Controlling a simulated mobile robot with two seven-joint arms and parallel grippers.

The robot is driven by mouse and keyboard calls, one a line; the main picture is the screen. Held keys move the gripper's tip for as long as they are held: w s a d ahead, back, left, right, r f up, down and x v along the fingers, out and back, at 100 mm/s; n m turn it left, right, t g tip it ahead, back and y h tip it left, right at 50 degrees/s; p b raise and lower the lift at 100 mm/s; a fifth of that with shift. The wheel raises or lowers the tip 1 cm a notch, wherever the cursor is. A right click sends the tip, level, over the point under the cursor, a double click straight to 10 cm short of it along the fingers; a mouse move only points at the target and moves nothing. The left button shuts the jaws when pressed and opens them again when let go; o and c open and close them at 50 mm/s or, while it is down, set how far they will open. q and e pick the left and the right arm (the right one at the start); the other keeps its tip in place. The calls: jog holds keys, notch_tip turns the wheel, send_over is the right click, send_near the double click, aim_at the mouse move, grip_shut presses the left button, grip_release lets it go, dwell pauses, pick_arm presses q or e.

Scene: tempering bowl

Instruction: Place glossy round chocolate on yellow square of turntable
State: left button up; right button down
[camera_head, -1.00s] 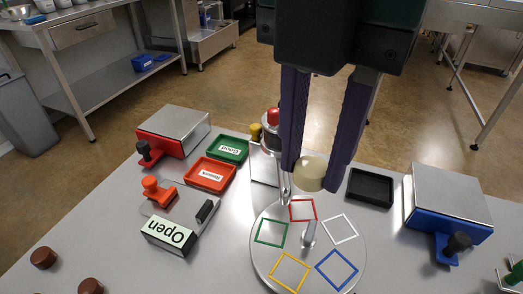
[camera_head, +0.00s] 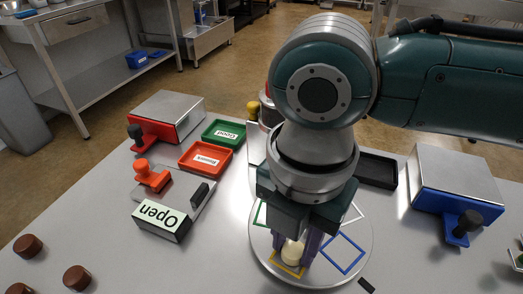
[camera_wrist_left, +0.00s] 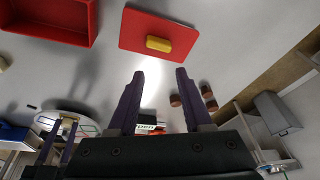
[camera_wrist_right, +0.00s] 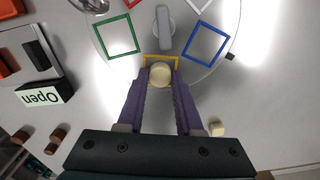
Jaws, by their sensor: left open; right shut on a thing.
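A cream round chocolate (camera_head: 293,252) is between the purple fingers of my right gripper (camera_head: 296,244), which is shut on it. It also shows in the right wrist view (camera_wrist_right: 161,75). The chocolate is low over the yellow square (camera_head: 287,271) of the round turntable (camera_head: 318,279) and hides part of it. I cannot tell whether it touches the surface. In the right wrist view, the yellow outline (camera_wrist_right: 160,58) shows beyond the chocolate. My left gripper (camera_wrist_left: 159,75) is open and empty in the left wrist view. It is not in the head view.
The blue square (camera_head: 342,254) lies right of the gripper. An Open sign (camera_head: 160,222), a red tray (camera_head: 206,159) and a green tray (camera_head: 224,133) stand left. Brown round pieces (camera_head: 76,278) lie at front left. A yellow bar (camera_wrist_left: 158,43) lies on a red mat (camera_wrist_left: 135,27).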

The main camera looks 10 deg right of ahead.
pick_arm(q)
jog(key=shift+d, duration=0.1)
jog(key=shift+d, duration=0.1)
pick_arm(e)
jog(key=c, duration=0.6)
grip_release()
jog(key=shift+f, duration=0.1)
jog(key=shift+o, duration=0.2)
